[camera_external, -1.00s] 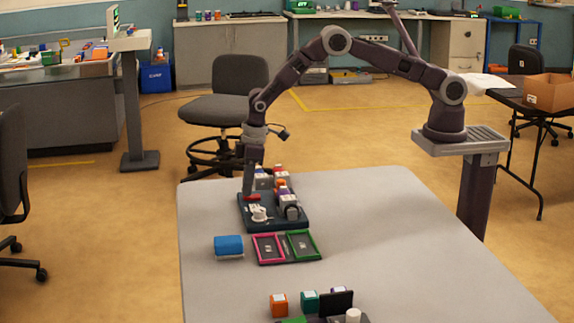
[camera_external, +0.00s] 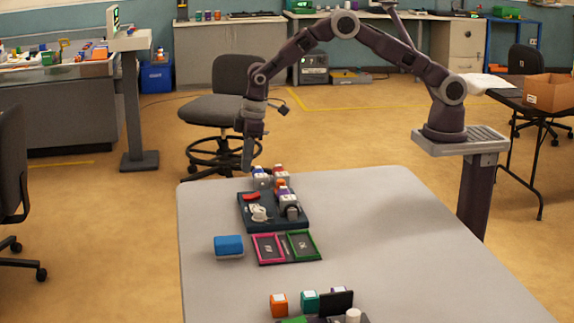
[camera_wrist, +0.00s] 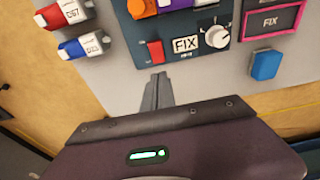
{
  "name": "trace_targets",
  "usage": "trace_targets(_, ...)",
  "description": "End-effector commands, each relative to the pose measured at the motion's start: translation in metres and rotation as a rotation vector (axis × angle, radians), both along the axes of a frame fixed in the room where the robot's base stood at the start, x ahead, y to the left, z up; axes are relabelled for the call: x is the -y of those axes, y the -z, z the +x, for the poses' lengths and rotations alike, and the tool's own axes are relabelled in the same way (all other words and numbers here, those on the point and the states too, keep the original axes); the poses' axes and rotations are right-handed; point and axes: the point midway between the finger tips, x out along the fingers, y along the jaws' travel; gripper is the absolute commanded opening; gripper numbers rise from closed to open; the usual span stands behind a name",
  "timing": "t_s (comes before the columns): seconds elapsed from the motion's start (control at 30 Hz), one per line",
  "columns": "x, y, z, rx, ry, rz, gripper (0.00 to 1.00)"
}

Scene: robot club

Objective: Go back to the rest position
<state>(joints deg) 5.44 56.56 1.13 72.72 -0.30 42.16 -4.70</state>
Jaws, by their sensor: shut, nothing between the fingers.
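My gripper (camera_external: 247,167) is shut and empty. It hangs pointing down, above the far left end of the grey table (camera_external: 400,260), clear of everything on it. In the wrist view my gripper's fingers (camera_wrist: 157,85) are together over bare table. Just beyond them is a dark panel (camera_wrist: 190,49) with a red switch (camera_wrist: 155,51), a FIX label and a white round knob (camera_wrist: 217,36). In the external view this dark panel (camera_external: 270,222) lies on the table below and in front of my gripper.
A blue block (camera_external: 228,245) and a pink-and-green framed board (camera_external: 286,260) lie nearer on the table. Several coloured blocks stand at the front, including an orange one (camera_external: 279,305). Small labelled items (camera_wrist: 70,12) stand by the panel. An office chair (camera_external: 225,105) is behind the table.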

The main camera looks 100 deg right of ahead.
Motion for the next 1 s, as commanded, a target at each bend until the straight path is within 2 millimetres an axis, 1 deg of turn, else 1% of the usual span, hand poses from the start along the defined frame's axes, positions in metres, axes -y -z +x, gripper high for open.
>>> trace_targets(0.17,0.000,0.000,0.000,0.000,0.000,0.000,0.00)
trace_targets(0.23,0.000,-0.004,-0.001,0.003,0.000,0.000,0.00)
trace_targets(0.27,-0.001,-0.012,-0.002,0.008,-0.001,-0.001,0.00)
trace_targets(0.33,-0.004,-0.047,-0.010,0.031,-0.002,-0.004,0.00)
trace_targets(0.37,-0.006,-0.068,-0.017,0.045,-0.004,-0.006,0.00)
trace_targets(0.4,-0.010,-0.100,-0.031,0.064,-0.005,-0.009,0.00)
trace_targets(0.47,-0.015,-0.147,-0.060,0.096,-0.004,-0.011,0.00)
trace_targets(0.5,-0.018,-0.175,-0.083,0.117,-0.004,-0.013,0.00)
trace_targets(0.57,-0.024,-0.210,-0.121,0.148,-0.005,-0.014,0.00)
trace_targets(0.6,-0.027,-0.229,-0.148,0.169,-0.005,-0.015,0.00)
trace_targets(0.67,-0.031,-0.251,-0.191,0.200,-0.004,-0.015,0.00)
trace_targets(0.7,-0.033,-0.261,-0.220,0.222,-0.003,-0.014,0.00)
trace_targets(0.77,-0.037,-0.269,-0.263,0.253,-0.002,-0.011,0.00)
trace_targets(0.8,-0.038,-0.270,-0.289,0.270,-0.002,-0.010,0.00)
trace_targets(0.9,-0.041,-0.262,-0.341,0.309,-0.001,-0.006,0.00)
trace_targets(1.0,-0.042,-0.251,-0.371,0.331,-0.001,-0.002,0.00)
